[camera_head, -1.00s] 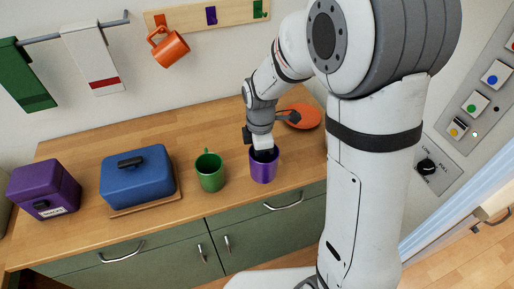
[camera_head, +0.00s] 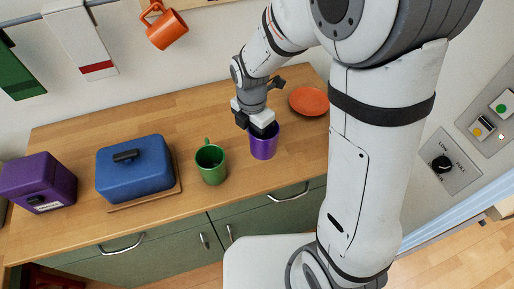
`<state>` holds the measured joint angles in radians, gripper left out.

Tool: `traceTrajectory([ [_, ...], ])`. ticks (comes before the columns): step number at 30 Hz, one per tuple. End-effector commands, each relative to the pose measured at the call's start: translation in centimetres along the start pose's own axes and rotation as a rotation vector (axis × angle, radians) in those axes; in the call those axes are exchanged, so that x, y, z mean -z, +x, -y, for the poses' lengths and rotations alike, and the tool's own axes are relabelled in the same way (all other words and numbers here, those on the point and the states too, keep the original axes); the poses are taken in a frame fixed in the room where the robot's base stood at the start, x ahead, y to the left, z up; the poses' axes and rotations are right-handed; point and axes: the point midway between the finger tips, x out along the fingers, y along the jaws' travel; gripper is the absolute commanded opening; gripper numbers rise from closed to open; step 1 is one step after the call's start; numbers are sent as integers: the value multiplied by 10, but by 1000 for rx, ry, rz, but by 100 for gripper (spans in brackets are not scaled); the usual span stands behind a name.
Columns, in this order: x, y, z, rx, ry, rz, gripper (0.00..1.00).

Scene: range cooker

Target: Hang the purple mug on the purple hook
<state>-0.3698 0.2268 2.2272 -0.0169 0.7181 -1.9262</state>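The purple mug (camera_head: 264,146) stands upright on the wooden counter, right of the green mug. My gripper (camera_head: 263,130) points down at the mug's rim from above. Its fingertips are hidden at the mug's rim, so I cannot tell whether they hold it. The mug's handle is not visible. The purple hook is out of view at the top; only the lower edge of the wooden hook board (camera_head: 207,2) shows.
An orange mug (camera_head: 166,29) hangs from the board. On the counter are a green mug (camera_head: 211,163), a blue lidded dish (camera_head: 135,172), a purple box (camera_head: 38,183) and an orange plate (camera_head: 309,101). Towels hang at upper left. The counter behind the mugs is clear.

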Motion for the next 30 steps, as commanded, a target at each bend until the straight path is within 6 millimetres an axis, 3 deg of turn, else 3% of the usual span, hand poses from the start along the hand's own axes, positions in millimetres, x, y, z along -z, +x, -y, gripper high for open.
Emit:
traceTrajectory([
  [13,-1,54,-1,1,2,0,0],
  [27,-1,63,-2,-2,3,1,0],
  [30,-1,62,-2,-2,4,1,11],
])
